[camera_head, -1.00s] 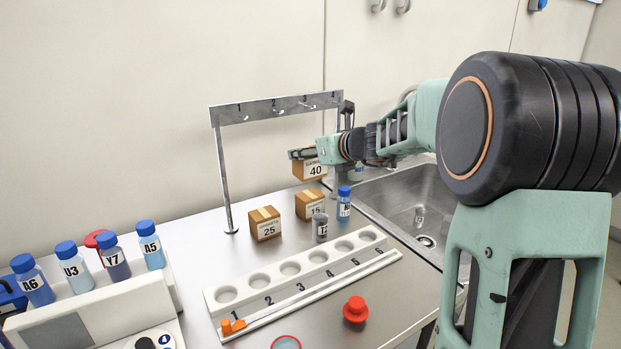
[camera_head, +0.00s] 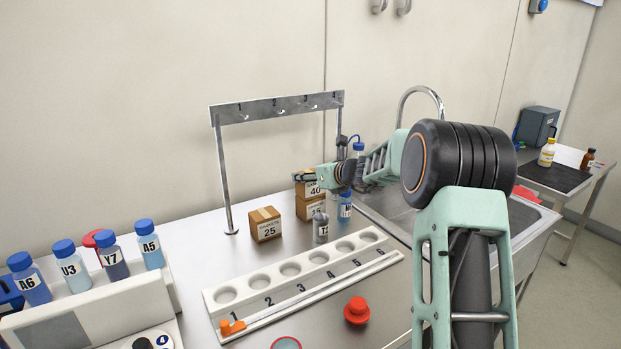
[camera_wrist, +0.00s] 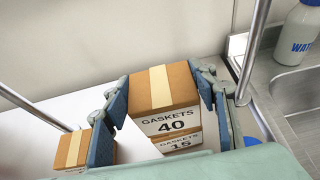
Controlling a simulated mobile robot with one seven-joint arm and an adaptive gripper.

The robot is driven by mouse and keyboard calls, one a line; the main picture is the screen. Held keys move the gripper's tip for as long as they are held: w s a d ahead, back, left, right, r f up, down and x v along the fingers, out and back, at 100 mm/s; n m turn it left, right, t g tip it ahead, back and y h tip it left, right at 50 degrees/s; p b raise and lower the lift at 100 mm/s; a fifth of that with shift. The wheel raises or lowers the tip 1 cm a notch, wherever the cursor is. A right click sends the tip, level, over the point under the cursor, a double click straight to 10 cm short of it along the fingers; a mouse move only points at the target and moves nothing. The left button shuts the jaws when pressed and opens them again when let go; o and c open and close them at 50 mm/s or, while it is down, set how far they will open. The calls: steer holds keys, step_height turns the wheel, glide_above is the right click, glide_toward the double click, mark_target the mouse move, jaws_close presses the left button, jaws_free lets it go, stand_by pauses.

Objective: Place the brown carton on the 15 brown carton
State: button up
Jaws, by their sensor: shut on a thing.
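The brown carton labelled 40 (camera_head: 306,189) is held in my gripper (camera_head: 300,177). In the wrist view, the 40 carton (camera_wrist: 162,90) sits between the two blue finger pads of my gripper (camera_wrist: 165,88). The brown 15 carton (camera_head: 309,207) stands on the steel bench directly below it. In the wrist view the 15 carton (camera_wrist: 178,143) shows just under the 40 carton's lower edge. The two look stacked or nearly touching; I cannot tell whether there is a small gap. My gripper hides the top of the 40 carton in the head view.
The 25 carton (camera_head: 265,224) stands to the left. A grey vial (camera_head: 321,228) and a blue bottle (camera_head: 345,206) stand close by on the right. A hook rack (camera_head: 275,107) stands behind. A white numbered holder (camera_head: 300,275) lies in front, and a sink (camera_head: 395,210) is at right.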

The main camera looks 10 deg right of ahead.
steer(key=o, duration=0.8)
steer(key=shift+f, duration=0.2)
steer(key=o, duration=0.4)
steer(key=shift+r, duration=0.15)
steer(key=shift+s+d+r, duration=0.1)
steer(key=shift+s+r, duration=0.05)
steer(key=v, duration=1.1)
steer(key=shift+s+d, duration=0.1)
steer(key=shift+s, duration=0.25)
steer(key=shift+d, duration=0.1)
